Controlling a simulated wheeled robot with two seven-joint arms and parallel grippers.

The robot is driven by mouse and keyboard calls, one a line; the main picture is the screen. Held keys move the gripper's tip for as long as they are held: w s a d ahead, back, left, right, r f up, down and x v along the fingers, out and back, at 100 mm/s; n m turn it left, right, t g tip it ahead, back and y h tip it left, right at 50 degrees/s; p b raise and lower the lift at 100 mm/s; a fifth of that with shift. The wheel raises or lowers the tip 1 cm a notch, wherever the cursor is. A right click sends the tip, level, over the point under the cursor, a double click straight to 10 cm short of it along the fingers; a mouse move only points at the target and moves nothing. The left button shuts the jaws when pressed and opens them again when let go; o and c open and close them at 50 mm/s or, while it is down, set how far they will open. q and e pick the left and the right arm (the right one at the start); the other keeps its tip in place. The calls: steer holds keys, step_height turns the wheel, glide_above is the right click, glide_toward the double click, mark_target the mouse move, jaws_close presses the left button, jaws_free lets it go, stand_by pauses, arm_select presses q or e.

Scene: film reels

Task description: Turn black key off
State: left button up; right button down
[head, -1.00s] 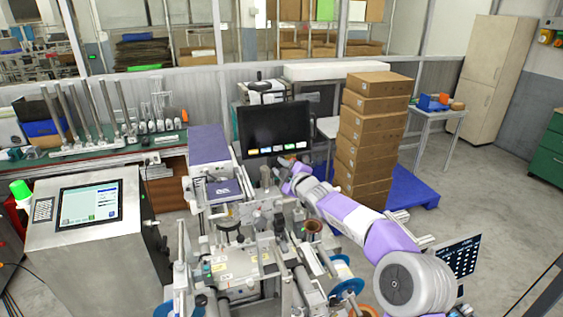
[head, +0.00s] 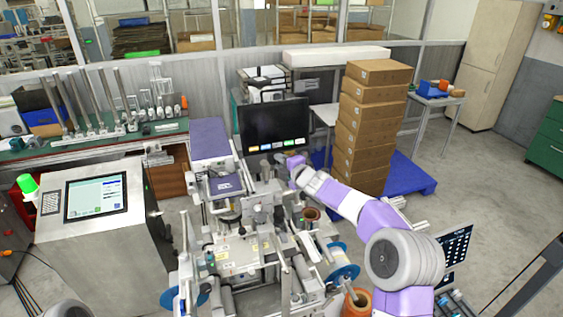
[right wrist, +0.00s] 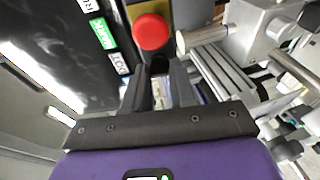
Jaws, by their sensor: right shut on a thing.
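My right gripper (head: 282,160) reaches to the lower right corner of the black monitor on the machine. My left gripper is not in view.
The black monitor (head: 273,127) stands behind the machine (head: 245,245), with its rollers and metal parts crowded below my right arm. Stacked boxes (head: 368,125) stand on a blue pallet (head: 412,177) to the right. A control console (head: 90,240) is at left. Open floor lies at right.

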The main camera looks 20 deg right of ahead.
stand_by(0.3)
steer(key=c, duration=1.2)
jaws_free()
steer(key=b+v, duration=0.2)
steer(key=v, duration=0.5)
steer(key=shift+s, duration=0.25)
steer(key=shift+r, duration=0.15)
